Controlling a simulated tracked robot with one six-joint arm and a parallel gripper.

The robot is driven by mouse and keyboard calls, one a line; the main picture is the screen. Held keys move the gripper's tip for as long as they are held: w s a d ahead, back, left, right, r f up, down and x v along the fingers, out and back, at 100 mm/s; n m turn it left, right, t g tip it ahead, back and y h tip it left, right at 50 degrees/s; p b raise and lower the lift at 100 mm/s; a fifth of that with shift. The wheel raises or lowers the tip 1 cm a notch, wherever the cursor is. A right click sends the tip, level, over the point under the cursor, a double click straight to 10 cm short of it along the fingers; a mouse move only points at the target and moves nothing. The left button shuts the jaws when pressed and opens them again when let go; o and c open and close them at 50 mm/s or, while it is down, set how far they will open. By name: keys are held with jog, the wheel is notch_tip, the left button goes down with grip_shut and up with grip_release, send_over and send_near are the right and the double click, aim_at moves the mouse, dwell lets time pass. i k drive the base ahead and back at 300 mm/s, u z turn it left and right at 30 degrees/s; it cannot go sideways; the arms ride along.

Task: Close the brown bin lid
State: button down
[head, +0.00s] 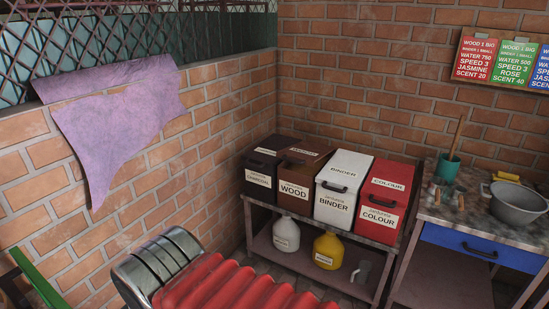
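The brown bin (293,191), labelled WOOD, stands on a shelf unit against the brick wall, second from the left in a row of bins. Its brown lid (318,158) bears a small label and a dark handle. The lid appears to lie over the bin like the neighbouring lids, but any small gap is too fine to tell. My gripper is not in view.
A black bin (258,182) stands left of the brown one; a white BINDER bin (335,208) and a red COLOUR bin (379,217) stand right. Jugs sit on the lower shelf. A workbench (440,205) with a grey pot (517,207) is at right.

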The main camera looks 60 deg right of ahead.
aim_at(304, 152)
jog(key=u, duration=1.45)
jog(key=k, duration=1.1)
jog(key=z, duration=1.95)
